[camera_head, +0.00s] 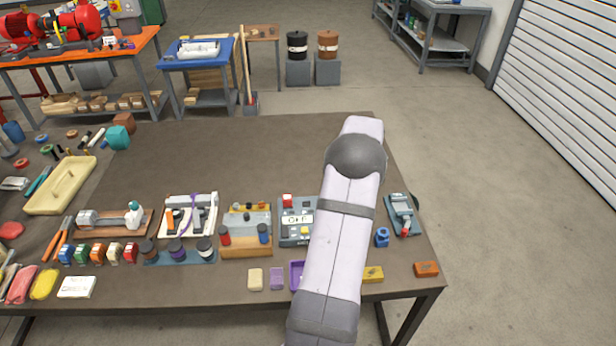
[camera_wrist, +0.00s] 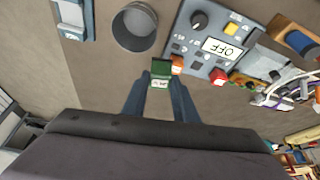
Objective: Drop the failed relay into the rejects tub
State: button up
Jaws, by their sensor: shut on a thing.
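In the wrist view my gripper (camera_wrist: 160,90) is shut on a small green block with a pale label, which I take to be the relay (camera_wrist: 160,68). It is held between the fingertips, above the brown bench top. A round grey open tub (camera_wrist: 119,32) stands just beyond and to the left of the block in that view; it looks empty. I cannot read a label on it. In the head view my arm hides the gripper, the block and the tub.
A grey panel with an "OFF" display (camera_head: 297,236) stands left of my arm; it also shows right of the block in the wrist view (camera_wrist: 205,62). A grey-blue device (camera_head: 402,212) is right of my arm. Bare bench lies behind the fixtures.

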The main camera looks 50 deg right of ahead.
jog(key=s+d+m, duration=0.1)
jog(key=s+d, duration=0.3)
jog(key=s, duration=0.1)
jog(key=shift+m+h+p, duration=0.3)
jog(key=shift+m+p, duration=0.1)
jog(key=shift+w+f+b, duration=0.1)
jog(key=shift+f+b, duration=1)
jog(key=shift+f, duration=0.9)
jog(key=o, duration=1)
